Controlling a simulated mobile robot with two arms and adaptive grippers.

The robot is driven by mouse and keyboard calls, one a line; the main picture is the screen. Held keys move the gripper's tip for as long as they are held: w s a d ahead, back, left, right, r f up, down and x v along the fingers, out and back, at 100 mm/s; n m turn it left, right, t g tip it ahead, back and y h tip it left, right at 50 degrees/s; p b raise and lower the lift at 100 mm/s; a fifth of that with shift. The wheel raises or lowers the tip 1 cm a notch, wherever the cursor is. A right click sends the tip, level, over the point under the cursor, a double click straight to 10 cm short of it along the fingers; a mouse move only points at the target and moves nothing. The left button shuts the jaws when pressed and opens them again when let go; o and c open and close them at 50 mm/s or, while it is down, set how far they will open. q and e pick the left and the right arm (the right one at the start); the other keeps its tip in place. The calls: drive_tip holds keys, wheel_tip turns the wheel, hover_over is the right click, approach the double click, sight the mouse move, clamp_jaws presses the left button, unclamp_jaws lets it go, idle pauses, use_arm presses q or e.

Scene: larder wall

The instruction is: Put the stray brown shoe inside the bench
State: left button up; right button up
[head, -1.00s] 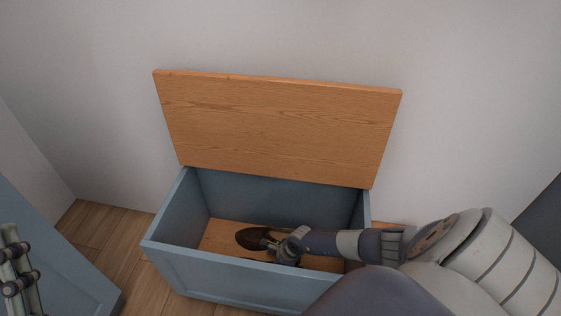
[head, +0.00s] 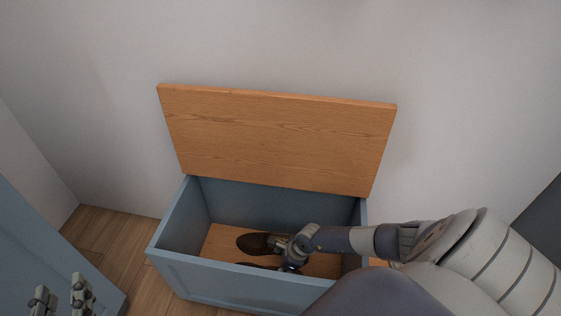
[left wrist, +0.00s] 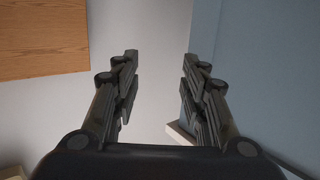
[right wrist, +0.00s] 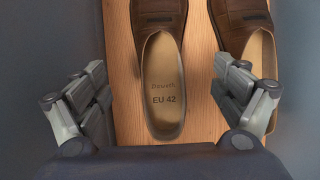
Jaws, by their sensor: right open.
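Two brown shoes lie side by side on the wooden floor inside the blue bench (head: 215,278). One brown shoe (head: 254,243) shows its toe in the head view; the second (head: 256,266) is mostly hidden by the front wall and my gripper. In the right wrist view, one shoe (right wrist: 160,85), marked EU 42 inside, lies between my spread fingers; the other (right wrist: 259,60) is at right, partly behind a finger. My right gripper (right wrist: 163,78) is open at the heel end, inside the bench. My left gripper (left wrist: 159,62) is open and empty, away from the bench.
The bench's wooden lid (head: 275,140) stands open against the white wall (head: 300,45). A blue panel (head: 50,245) stands at the left, close to my left gripper. The wooden floor (head: 130,245) between it and the bench is clear.

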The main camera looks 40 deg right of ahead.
use_arm(q)
drive_tip(key=shift+s+a+f+g+y+p, duration=0.1)
drive_tip(key=shift+s+a+f+g+y, duration=0.1)
drive_tip(key=shift+s+f+g, duration=0.4)
drive_tip(key=shift+s+a+f+g+y+p, duration=0.15)
drive_tip(key=shift+f+g, duration=0.2)
drive_tip(key=shift+f, duration=0.6)
drive_tip(key=shift+s+a+f+g+y+p, duration=0.1)
drive_tip(key=shift+s+a+f+g, duration=0.15)
drive_tip(key=shift+f+g, duration=0.35)
use_arm(e)
drive_tip(key=shift+v, duration=0.95)
use_arm(q)
drive_tip(key=shift+f, duration=0.15)
drive_tip(key=shift+t, duration=0.25)
